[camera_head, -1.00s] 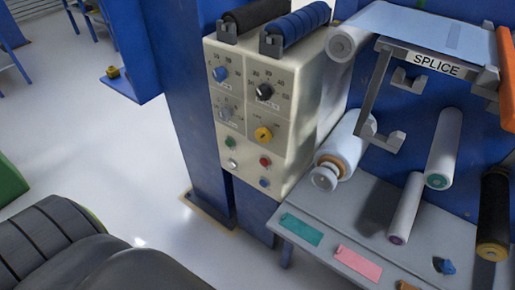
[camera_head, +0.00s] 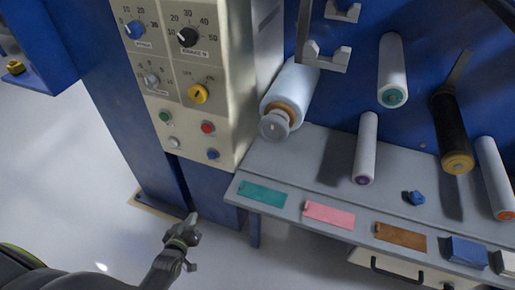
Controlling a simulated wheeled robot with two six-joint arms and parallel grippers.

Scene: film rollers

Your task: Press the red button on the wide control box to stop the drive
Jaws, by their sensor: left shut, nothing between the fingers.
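The wide control box (camera_head: 238,85) is a cream panel on the blue machine frame, at the upper left of the head view. Its red button (camera_head: 208,128) sits low on the right of the panel face, with a green button (camera_head: 166,117) to its left and a blue one (camera_head: 213,154) below it. A pale button (camera_head: 174,142) is at the lower left. My left gripper (camera_head: 191,229) is shut and empty, below the panel and apart from it. Nothing covers the red button. My right gripper is not in view.
A grey shelf (camera_head: 290,160) to the right carries teal, pink and brown tags along its front edge. Several rollers stick out from the blue wall above it, including a large white roll (camera_head: 290,90) beside the box. Pale floor (camera_head: 80,180) lies open at left.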

